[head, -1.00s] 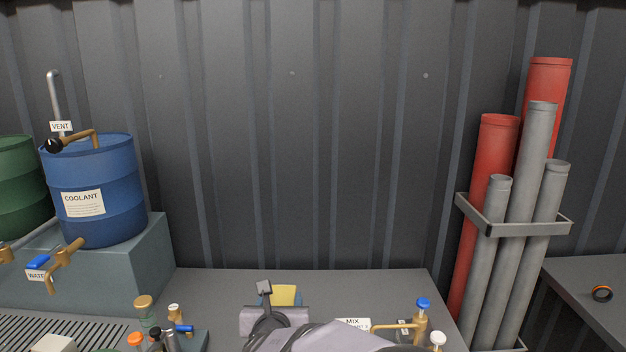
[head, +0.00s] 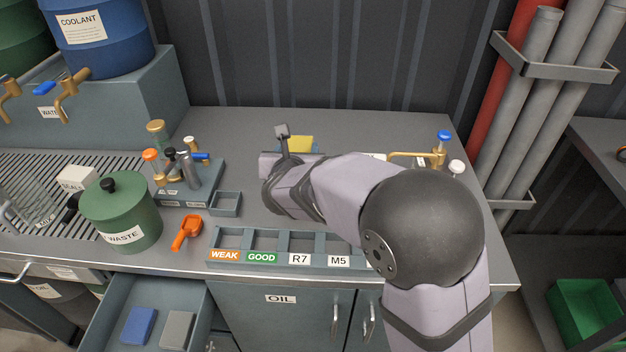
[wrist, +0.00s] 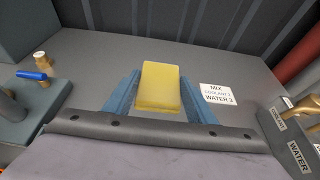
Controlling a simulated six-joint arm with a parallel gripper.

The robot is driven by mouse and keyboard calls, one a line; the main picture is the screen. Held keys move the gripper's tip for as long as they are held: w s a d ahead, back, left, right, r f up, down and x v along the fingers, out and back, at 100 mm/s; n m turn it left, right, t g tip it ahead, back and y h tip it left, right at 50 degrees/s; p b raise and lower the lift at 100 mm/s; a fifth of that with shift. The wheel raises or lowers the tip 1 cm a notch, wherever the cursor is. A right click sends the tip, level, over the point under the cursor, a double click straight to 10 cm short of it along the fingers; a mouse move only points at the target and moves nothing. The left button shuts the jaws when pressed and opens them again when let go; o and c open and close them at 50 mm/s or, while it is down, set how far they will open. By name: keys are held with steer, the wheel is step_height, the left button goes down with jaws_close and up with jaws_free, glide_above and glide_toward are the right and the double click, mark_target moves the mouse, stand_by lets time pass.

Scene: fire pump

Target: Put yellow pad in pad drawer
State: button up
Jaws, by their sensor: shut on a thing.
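The yellow pad (wrist: 159,85) sits between the two blue fingers of my gripper (wrist: 160,92), which is shut on it. I cannot tell whether the pad touches the bench. An open drawer (head: 185,296) at the lower left, below the bench front, holds a blue pad (head: 138,325) and a grey pad (head: 177,328) side by side.
A green waste pot (head: 120,212), an orange scoop (head: 187,232) and a small open tray (head: 225,204) stand on the bench left of my arm. A labelled compartment rack (head: 282,241) lines the front edge. Brass taps (head: 420,155) stand at the right.

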steer(key=shift+f+b, duration=0.35)
steer(key=shift+f, duration=5.2)
steer(key=shift+f, duration=0.15)
steer(key=o, duration=0.7)
steer(key=shift+b, duration=0.3)
steer(key=o, duration=0.4)
steer(key=shift+r+p, duration=0.2)
steer(key=shift+p, duration=0.1)
steer(key=b+v, duration=0.1)
steer(key=v, duration=1)
steer(key=shift+s+r, duration=0.1)
steer(key=shift+s, duration=0.05)
steer(key=shift+o, duration=0.5)
steer(key=shift+s+r, duration=0.1)
steer(key=shift+s, duration=0.25)
